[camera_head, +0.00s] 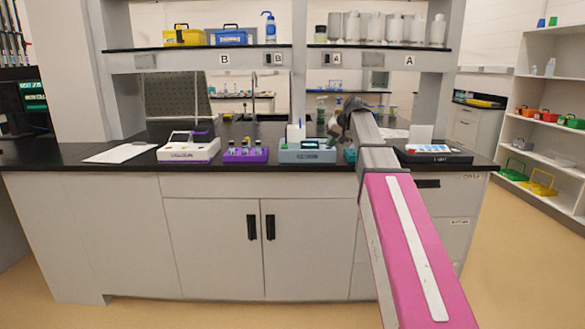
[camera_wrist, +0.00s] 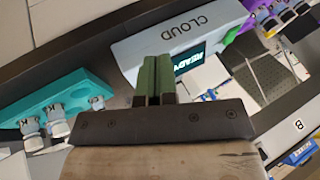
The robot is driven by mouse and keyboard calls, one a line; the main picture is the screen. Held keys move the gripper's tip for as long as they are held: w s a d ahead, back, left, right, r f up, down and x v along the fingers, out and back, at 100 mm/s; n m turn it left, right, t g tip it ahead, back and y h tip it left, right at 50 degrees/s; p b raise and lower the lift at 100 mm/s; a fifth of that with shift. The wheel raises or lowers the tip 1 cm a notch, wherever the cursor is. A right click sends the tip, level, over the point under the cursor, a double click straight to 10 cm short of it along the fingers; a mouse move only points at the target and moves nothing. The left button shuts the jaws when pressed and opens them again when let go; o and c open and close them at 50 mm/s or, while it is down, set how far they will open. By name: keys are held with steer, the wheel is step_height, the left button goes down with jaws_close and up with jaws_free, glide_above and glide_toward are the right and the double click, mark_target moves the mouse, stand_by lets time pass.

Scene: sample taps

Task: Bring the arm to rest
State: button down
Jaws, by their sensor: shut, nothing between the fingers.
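My gripper shows in the wrist view (camera_wrist: 154,62), with its two green fingers together and nothing between them. The fingers appear over the bench between a teal rack (camera_wrist: 65,97) with several capped vials and a grey-white device (camera_wrist: 165,32) marked CLOUD with a lit READY screen. I cannot tell the exact height of the fingertips. In the head view my arm reaches out over the black bench top (camera_head: 235,158), its near link pink. The arm hides part of the bench's right side, and the fingers are hard to make out there.
Along the bench stand a white device (camera_head: 188,152), a purple rack (camera_head: 246,155) and a black device (camera_head: 432,156). A paper sheet (camera_head: 120,152) lies at the left. A shelf (camera_head: 200,47) above holds bins and bottles. Floor is clear at the right, before the side shelving (camera_head: 548,110).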

steer(key=s+f+g+h, duration=0.1)
steer(key=s+f, duration=0.2)
steer(key=f, duration=0.5)
steer(key=s+f, duration=0.3)
steer(key=f, duration=0.4)
steer(key=s+d+f+g+h, duration=0.1)
steer(key=s+d+f+h, duration=0.1)
steer(key=s+f, duration=1)
steer(key=s+d+f+g+h, duration=0.1)
steer(key=s+f+g+h, duration=0.1)
steer(key=s+f, duration=1)
step_height(320, 180, down, 5)
steer(key=shift+s+d+f+m, duration=0.15)
steer(key=shift+s+d+m, duration=0.2)
steer(key=shift+s+m, duration=0.05)
